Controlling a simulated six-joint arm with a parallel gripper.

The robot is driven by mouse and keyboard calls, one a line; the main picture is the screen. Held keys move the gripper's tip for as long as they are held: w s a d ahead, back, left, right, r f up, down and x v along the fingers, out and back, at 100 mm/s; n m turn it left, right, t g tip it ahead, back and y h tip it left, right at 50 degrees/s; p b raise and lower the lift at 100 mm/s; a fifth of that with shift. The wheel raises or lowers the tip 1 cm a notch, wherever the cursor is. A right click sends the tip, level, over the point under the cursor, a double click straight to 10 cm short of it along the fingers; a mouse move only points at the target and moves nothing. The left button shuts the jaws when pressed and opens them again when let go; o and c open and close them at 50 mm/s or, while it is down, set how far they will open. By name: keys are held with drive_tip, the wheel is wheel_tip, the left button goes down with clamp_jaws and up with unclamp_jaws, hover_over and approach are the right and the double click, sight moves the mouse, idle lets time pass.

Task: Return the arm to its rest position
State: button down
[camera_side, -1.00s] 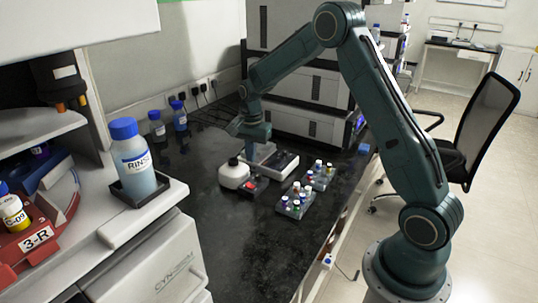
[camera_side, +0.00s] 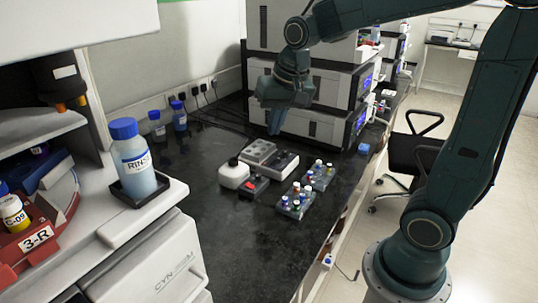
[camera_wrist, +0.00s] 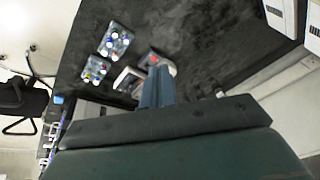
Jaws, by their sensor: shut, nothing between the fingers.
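My gripper (camera_side: 274,121) is raised above the dark bench (camera_side: 225,250), in front of the stacked white instruments, with its fingers pointing down. In the wrist view my gripper (camera_wrist: 158,82) shows its fingers together, with nothing between them. It is apart from everything on the bench.
Stacked instruments (camera_side: 312,125) rise behind. The front of the bench is clear. A chair (camera_side: 412,155) is right.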

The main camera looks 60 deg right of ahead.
drive_tip(key=s+a+n+t, duration=0.1)
drive_tip(key=s+a+n, duration=0.1)
drive_tip(key=s, duration=0.6)
drive_tip(key=s+a+r+n+t, duration=0.1)
drive_tip(key=s+a+n, duration=0.1)
drive_tip(key=s+n, duration=0.3)
drive_tip(key=shift+s+a, duration=0.4)
drive_tip(key=shift+s, duration=1.15)
